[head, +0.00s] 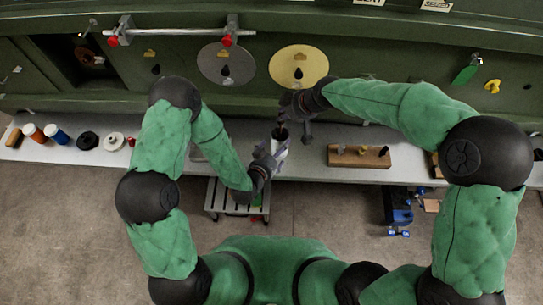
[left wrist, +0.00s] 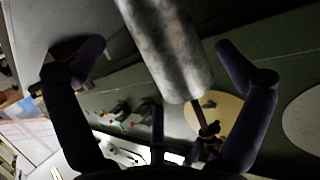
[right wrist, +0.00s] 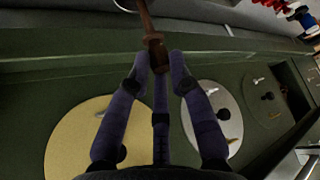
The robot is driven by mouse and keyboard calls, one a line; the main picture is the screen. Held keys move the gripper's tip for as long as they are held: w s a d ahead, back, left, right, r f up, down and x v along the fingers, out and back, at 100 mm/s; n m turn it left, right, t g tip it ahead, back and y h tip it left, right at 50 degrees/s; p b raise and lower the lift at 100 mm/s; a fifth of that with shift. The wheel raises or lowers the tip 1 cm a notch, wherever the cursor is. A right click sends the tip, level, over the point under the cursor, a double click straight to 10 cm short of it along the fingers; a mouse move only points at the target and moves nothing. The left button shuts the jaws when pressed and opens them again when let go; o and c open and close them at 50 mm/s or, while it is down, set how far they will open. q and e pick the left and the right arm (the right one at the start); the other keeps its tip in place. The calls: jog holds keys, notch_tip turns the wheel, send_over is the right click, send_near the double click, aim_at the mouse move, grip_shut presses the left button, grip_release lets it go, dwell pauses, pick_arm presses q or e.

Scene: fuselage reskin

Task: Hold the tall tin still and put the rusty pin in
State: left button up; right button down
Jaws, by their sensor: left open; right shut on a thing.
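The tall tin (head: 281,157) is a mottled grey cylinder at the bench's front edge. In the left wrist view the tin (left wrist: 170,50) lies between the spread fingers of my left gripper (left wrist: 168,62), with gaps on both sides. My left gripper (head: 268,160) is open around it. My right gripper (right wrist: 155,65) is shut on the rusty pin (right wrist: 148,28), a thin brown rod. The pin (left wrist: 203,120) shows at the tin's open end in the left wrist view. Whether its tip is inside the tin, I cannot tell.
Cups (head: 54,133) and round dark and white pieces stand at the left. The green fuselage wall behind carries a yellow disc (head: 299,60), a grey disc (head: 222,64) and a rail (head: 180,32).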

pick_arm(q)
jog(key=shift+x, duration=2.5)
jog(key=c, duration=1.1)
jog(key=shift+f, duration=0.1)
